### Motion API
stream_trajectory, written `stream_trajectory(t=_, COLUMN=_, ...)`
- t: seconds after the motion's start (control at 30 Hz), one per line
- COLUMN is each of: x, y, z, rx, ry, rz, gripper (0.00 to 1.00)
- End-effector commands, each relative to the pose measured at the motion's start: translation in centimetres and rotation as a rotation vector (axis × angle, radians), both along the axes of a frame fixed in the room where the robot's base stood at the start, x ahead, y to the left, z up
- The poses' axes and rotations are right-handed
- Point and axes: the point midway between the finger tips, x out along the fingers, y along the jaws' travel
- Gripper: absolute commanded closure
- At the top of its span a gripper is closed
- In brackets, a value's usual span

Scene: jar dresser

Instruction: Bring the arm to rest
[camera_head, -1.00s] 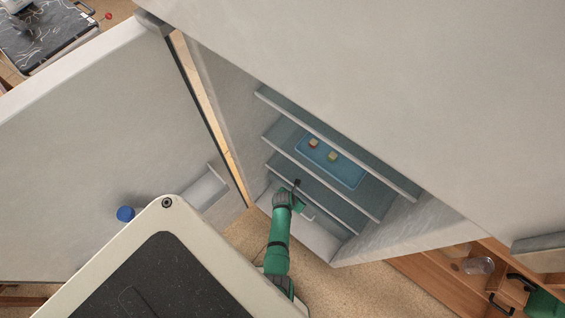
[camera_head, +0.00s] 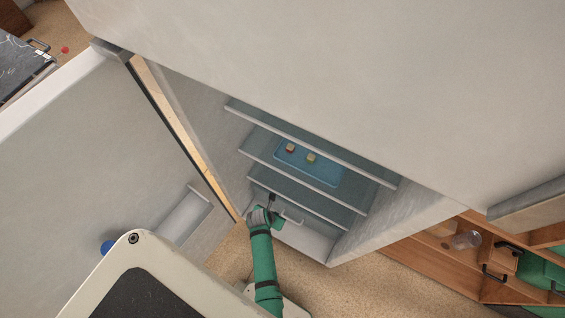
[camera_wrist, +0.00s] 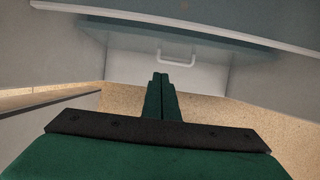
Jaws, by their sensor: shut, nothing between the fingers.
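My green arm reaches up from the bottom of the head view to the front of an open fridge-like cabinet (camera_head: 395,218). My gripper (camera_head: 271,197) is at its end, in front of the lower shelves. In the wrist view my gripper (camera_wrist: 160,76) is shut with its fingertips together and nothing between them. It points toward a white drawer with a handle (camera_wrist: 177,62) and appears apart from it. The drawer handle also shows in the head view (camera_head: 292,217).
A blue tray (camera_head: 320,176) with two small blocks lies on a shelf. The open door (camera_head: 100,150) stands left, with a blue object (camera_head: 108,246) near it. A wooden dresser (camera_head: 420,255) with a glass jar (camera_head: 466,240) is at right. Bare floor (camera_head: 350,285) lies between.

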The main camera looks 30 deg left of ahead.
Motion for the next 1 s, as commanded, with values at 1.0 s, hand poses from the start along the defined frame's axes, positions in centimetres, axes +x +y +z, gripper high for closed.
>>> stream_trajectory(t=1.0, x=-8.4, y=-13.2, z=13.7, rx=1.006, ry=-0.147, rz=-1.281, gripper=1.00)
